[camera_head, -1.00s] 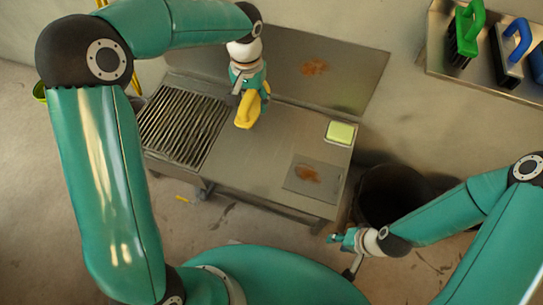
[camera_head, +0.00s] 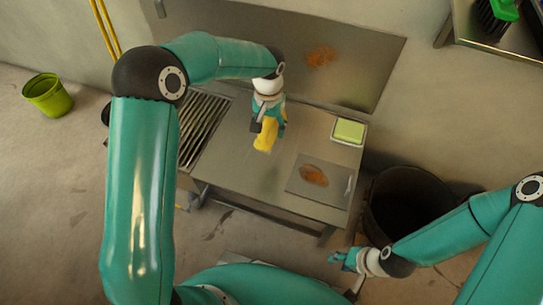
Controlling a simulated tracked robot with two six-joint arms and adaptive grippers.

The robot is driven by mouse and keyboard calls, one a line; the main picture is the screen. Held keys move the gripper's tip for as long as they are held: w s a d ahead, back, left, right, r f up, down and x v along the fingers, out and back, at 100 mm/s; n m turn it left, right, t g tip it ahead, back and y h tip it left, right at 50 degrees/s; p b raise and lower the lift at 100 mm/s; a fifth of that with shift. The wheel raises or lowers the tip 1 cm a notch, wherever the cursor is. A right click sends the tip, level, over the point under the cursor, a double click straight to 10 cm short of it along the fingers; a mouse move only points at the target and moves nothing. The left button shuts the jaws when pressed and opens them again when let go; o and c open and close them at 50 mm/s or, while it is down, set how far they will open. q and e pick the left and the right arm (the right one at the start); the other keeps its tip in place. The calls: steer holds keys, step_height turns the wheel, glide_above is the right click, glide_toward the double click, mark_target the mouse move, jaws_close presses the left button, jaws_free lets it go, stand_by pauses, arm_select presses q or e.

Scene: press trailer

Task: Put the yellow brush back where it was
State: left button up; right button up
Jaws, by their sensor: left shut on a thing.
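My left gripper (camera_head: 267,121) is shut on the yellow brush (camera_head: 266,136). It holds the brush over the middle of the metal table (camera_head: 232,158), between the slatted grate and the stained plate. I cannot tell whether the brush touches the tabletop. Its bristles are not clearly visible. My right gripper (camera_head: 340,257) hangs low in front of the table's right end, near the black bin; its fingers are too small to judge. A wall shelf (camera_head: 480,38) at the upper right carries a green-handled brush (camera_head: 499,14); most of the shelf is cut off by the picture's edge.
A slatted grate (camera_head: 203,125) fills the table's left part. A green sponge (camera_head: 349,131) lies in a tray at the back right. A brown-stained plate (camera_head: 318,179) lies in front. A black bin (camera_head: 398,205) stands right of the table, a lime bucket (camera_head: 48,95) far left.

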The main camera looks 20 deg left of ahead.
arm_select(q)
step_height(320, 180, down, 13)
steer(key=b, duration=0.3)
steer(key=shift+f+b, duration=0.2)
steer(key=shift+b, duration=0.1)
arm_select(e)
step_height(320, 180, down, 4)
steer(key=shift+f, duration=0.15)
arm_select(q)
steer(key=o, duration=1)
steer(key=shift+r, duration=0.1)
step_height(320, 180, up, 12)
steer(key=p, duration=0.3)
steer(key=shift+p, duration=0.4)
arm_select(e)
step_height(320, 180, up, 4)
steer(key=shift+f, duration=0.1)
arm_select(q)
steer(key=shift+a, duration=0.15)
